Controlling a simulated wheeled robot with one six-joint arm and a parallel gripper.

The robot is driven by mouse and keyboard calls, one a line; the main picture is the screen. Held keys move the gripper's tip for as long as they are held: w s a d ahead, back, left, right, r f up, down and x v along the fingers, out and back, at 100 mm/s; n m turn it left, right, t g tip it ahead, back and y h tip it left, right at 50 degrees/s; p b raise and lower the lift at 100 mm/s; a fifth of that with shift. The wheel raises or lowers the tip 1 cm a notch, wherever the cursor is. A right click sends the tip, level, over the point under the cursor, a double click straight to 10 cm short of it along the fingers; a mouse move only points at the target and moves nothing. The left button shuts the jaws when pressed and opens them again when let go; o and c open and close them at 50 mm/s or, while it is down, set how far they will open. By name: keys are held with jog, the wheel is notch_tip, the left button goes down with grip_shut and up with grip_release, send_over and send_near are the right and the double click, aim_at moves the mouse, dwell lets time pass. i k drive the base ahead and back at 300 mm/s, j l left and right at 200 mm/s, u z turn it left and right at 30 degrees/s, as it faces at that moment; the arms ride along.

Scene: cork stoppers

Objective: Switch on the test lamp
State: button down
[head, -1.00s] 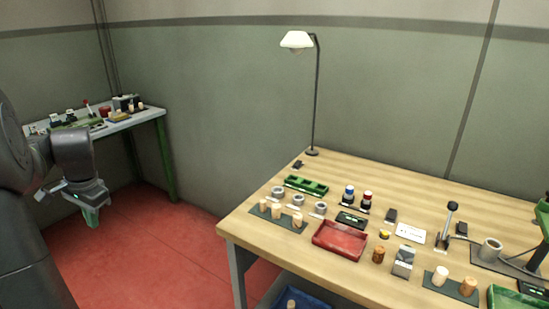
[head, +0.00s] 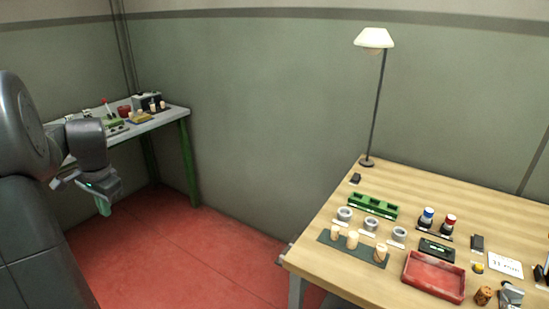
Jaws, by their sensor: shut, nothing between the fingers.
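A tall lamp (head: 374,38) with a pale shade on a thin dark pole stands at the back left corner of the wooden table (head: 470,190). I cannot tell from the pale shade whether it is lit. A small dark box (head: 355,179) lies on the table just in front of the lamp's base; its details are too small to read. My gripper (head: 104,207) is at the left of the view, pointing down over the red floor, shut and empty. It is far from the lamp and the wooden table.
The wooden table holds a green tray (head: 372,206), grey rings, a dark mat with pale corks (head: 352,240), red and blue-topped items and a red tray (head: 434,277). A second bench (head: 165,118) with small items stands behind my arm. The red floor between is clear.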

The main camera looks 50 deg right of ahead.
aim_at(356, 176)
jog(key=i+l+z, duration=0.1)
jog(key=i+z, duration=0.55)
jog(key=z, duration=0.15)
jog(key=i+z, duration=0.4)
jog(key=i+j+z, duration=0.2)
jog(key=z, duration=0.2)
jog(key=i+l+z, duration=0.1)
jog(key=i+z, duration=0.2)
jog(key=z, duration=0.15)
jog(key=i+z, duration=0.3)
jog(key=z, duration=0.15)
jog(key=i+j+z, duration=0.1)
jog(key=i+z, duration=0.2)
jog(key=z, duration=0.15)
jog(key=i+j+z, duration=0.2)
jog(key=z, duration=0.25)
jog(key=i, duration=0.1)
